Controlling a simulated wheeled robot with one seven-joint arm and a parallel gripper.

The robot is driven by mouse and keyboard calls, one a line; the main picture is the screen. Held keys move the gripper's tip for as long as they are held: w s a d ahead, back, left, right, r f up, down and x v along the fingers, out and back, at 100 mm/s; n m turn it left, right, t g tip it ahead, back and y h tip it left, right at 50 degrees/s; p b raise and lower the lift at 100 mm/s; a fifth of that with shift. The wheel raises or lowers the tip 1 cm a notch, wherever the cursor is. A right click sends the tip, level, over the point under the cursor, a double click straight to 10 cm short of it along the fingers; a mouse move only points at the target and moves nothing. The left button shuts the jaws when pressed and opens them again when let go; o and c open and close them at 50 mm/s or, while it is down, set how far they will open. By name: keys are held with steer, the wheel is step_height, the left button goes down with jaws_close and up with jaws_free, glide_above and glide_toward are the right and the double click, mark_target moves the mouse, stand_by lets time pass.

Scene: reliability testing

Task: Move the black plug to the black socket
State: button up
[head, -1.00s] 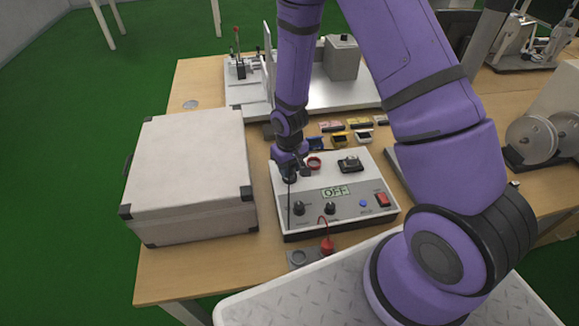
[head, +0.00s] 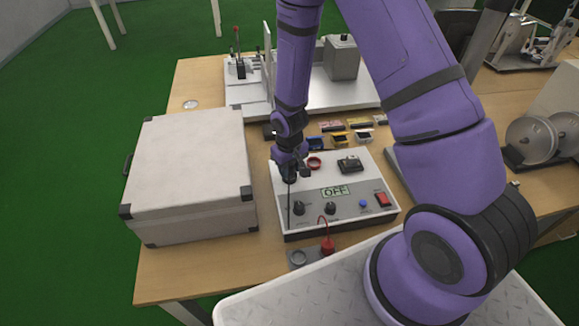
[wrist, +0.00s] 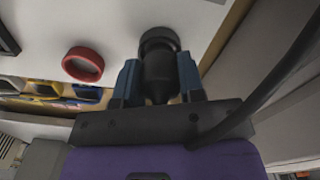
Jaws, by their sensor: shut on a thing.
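My gripper (head: 291,172) is low over the left rear of the white test box (head: 353,220). In the wrist view its two blue fingers (wrist: 158,78) are shut on the black plug (wrist: 158,72). The plug's far end meets a black ring, the black socket (wrist: 158,36), and lines up with it. I cannot tell how deep the plug sits in it. In the head view my gripper hides the socket and most of the plug. A black cable (head: 289,210) runs down from there across the box front.
A red socket ring (head: 314,163) is just right of my gripper. The box carries knobs, a red switch (head: 382,199) and a display reading OFF (head: 336,191). A red plug (head: 327,246) stands in front. A large grey case (head: 190,165) is close on the left.

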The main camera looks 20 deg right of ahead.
steer(key=shift+f, duration=0.45)
steer(key=o, duration=0.7)
steer(key=shift+c, duration=0.2)
steer(key=shift+r, duration=0.1)
steer(key=shift+r, duration=5.4)
steer(key=shift+r, duration=0.1)
steer(key=s+d+r+m+t, duration=0.1)
steer(key=s+d+r, duration=0.15)
steer(key=r, duration=0.85)
steer(key=s+d+r+t, duration=0.2)
steer(key=s+r, duration=0.2)
steer(key=r, duration=0.8)
steer(key=s+d+r+t, duration=0.1)
steer(key=s+r, duration=0.4)
steer(key=s, duration=0.3)
steer(key=s+d+r+m+t, duration=0.1)
steer(key=s+r, duration=0.5)
steer(key=s, duration=0.2)
steer(key=shift+s+d+r, duration=0.2)
steer(key=shift+s, duration=0.1)
